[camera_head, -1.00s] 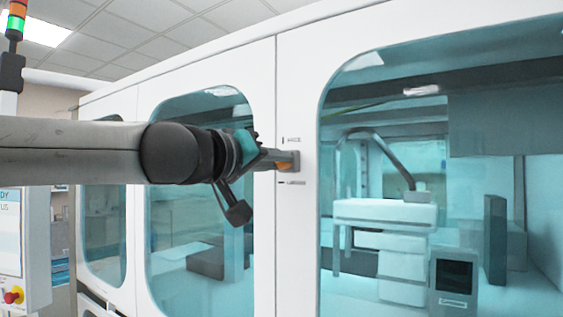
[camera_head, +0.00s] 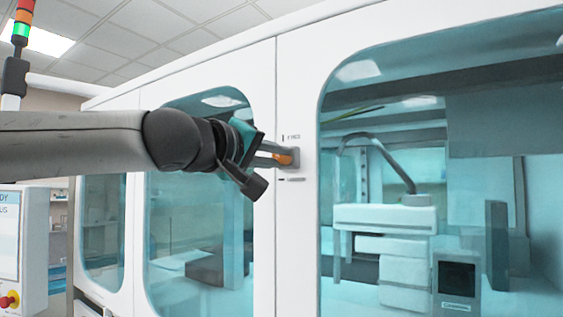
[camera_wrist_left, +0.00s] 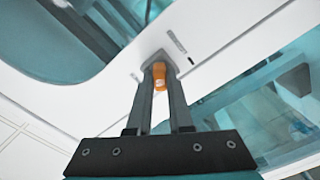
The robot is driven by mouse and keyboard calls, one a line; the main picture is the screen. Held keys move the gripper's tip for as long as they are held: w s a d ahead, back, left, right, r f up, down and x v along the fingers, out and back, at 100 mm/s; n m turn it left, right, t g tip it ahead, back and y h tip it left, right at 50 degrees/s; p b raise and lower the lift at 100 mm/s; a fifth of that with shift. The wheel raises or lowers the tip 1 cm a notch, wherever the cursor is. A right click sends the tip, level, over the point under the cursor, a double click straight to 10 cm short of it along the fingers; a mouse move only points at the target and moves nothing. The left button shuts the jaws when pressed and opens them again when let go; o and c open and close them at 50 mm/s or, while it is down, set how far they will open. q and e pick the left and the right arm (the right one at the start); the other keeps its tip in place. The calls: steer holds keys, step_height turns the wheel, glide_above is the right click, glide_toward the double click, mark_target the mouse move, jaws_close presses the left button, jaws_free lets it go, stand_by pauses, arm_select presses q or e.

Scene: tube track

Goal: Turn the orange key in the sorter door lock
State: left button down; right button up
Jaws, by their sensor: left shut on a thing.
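The orange key (camera_head: 284,159) sits in the grey lock (camera_head: 294,157) on the white door frame of the sorter, between two glass windows. My left gripper (camera_head: 277,155) reaches it from the left and is shut on the key. In the left wrist view the fingers of my left gripper (camera_wrist_left: 160,78) lie on either side of the orange key (camera_wrist_left: 160,76), with the grey lock (camera_wrist_left: 154,58) behind it. The gripper partly hides the key and lock. My right gripper is not in view.
The white sorter cabinet (camera_head: 297,85) fills most of the head view. Behind the right window stands white lab equipment (camera_head: 385,217). A signal tower (camera_head: 20,38) and a control panel with a red button (camera_head: 10,300) are at the far left.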

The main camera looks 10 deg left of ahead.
arm_select(q)
steer(key=shift+n+b, duration=0.45)
steer(key=shift+n, duration=0.45)
steer(key=shift+f+n+b, duration=0.1)
steer(key=shift+n+b, duration=0.6)
steer(key=shift+n, duration=0.1)
steer(key=shift+n+b, duration=0.45)
steer(key=shift+n, duration=0.35)
steer(key=shift+n+b, duration=0.45)
steer(key=shift+n, duration=0.05)
steer(key=c, duration=0.7)
jaws_free()
steer(key=shift+c, duration=0.2)
